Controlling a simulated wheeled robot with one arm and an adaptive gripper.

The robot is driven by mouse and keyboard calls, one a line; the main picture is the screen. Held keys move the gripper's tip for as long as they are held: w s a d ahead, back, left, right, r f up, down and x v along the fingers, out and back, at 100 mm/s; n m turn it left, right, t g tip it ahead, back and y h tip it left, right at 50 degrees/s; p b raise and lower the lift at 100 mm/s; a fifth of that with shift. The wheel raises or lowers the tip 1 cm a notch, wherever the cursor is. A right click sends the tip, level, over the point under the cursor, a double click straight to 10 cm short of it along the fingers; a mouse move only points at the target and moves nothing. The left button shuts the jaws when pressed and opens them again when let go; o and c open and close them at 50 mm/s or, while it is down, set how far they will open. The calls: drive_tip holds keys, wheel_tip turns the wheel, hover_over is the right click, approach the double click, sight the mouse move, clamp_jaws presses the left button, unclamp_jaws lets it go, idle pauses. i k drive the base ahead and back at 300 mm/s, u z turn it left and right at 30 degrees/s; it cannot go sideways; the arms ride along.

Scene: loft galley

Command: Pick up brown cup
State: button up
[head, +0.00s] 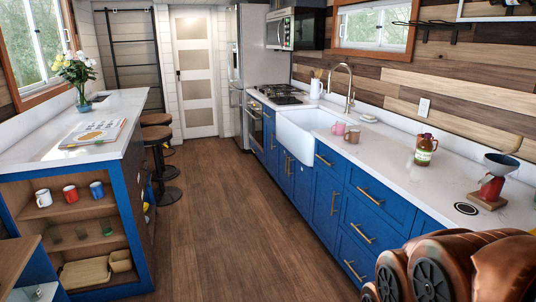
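No cup in view is clearly brown. Two small mugs stand close together on the white counter (400,165) beside the sink: a pink mug (338,128) and a duller, mauve-brown mug (352,135). They are too small to tell their exact colours. On the island's open shelf (75,209) stand a white mug (43,198), a red mug (70,193) and a blue mug (96,189). My folded arm, copper-coloured with black discs, shows at the bottom right. My gripper's fingers are not seen.
A brown jug-like bottle (425,150) and a coffee dripper stand (491,182) are on the right counter. Stools (160,160) stand along the island (110,120). The wood floor (230,220) between island and blue cabinets is clear.

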sight(354, 134)
drive_tip(key=u, duration=0.05)
drive_tip(key=i, duration=1.75)
drive_tip(key=z, duration=0.35)
drive_tip(key=i, duration=1.9)
drive_tip(key=z, duration=0.25)
